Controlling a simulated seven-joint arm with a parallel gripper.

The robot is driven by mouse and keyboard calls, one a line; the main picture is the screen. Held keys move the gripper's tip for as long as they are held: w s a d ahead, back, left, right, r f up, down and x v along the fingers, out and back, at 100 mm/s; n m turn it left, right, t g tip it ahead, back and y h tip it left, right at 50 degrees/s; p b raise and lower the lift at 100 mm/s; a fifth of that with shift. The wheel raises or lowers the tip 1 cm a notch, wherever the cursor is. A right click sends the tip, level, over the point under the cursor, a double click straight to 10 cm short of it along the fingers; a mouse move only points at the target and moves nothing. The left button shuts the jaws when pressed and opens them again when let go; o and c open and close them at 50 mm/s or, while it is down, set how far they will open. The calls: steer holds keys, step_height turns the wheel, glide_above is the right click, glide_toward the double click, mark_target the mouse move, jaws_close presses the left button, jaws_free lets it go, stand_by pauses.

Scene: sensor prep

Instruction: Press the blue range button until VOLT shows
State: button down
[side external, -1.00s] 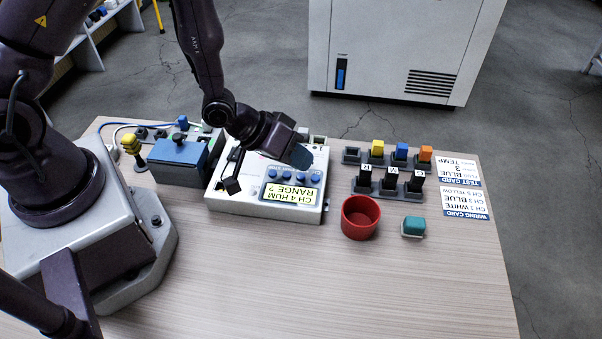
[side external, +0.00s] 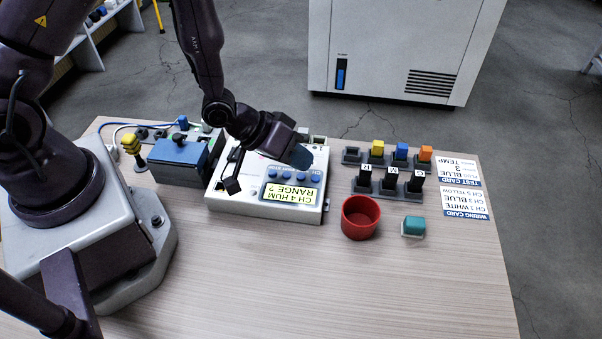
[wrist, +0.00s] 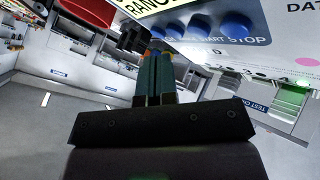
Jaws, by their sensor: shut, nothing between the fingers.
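The white meter box (side external: 230,204) stands on the table. Its yellow display (side external: 290,195) reads "CH 4 HUM RANGE ?", upside down in the side view. A row of several blue buttons lies beside the display. The blue range button (side external: 301,178) seems to be the one beside the CH button (side external: 315,177); its label is hard to read. Three blue buttons show in the wrist view, with START and STOP (wrist: 236,23) legible at the right. My gripper (side external: 301,160) is shut and empty, its fingertips close above the button row; contact cannot be told. The fingers (wrist: 153,78) also show in the wrist view.
A red cup (side external: 360,217) and a teal block (side external: 413,226) stand right of the box. Racks hold coloured plugs (side external: 400,152) and black plugs (side external: 390,180). Two cards (side external: 460,190) lie at the right edge. A blue-topped box (side external: 180,155) stands left. The front table is clear.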

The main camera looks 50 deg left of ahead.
mark_target(299, 174)
steer(key=shift+f, duration=0.15)
steer(key=shift+f, duration=0.25)
steer(key=shift+f, duration=0.4)
stand_by(0.6)
steer(key=shift+r, duration=0.85)
steer(key=shift+r, duration=2.5)
steer(key=shift+f, duration=0.1)
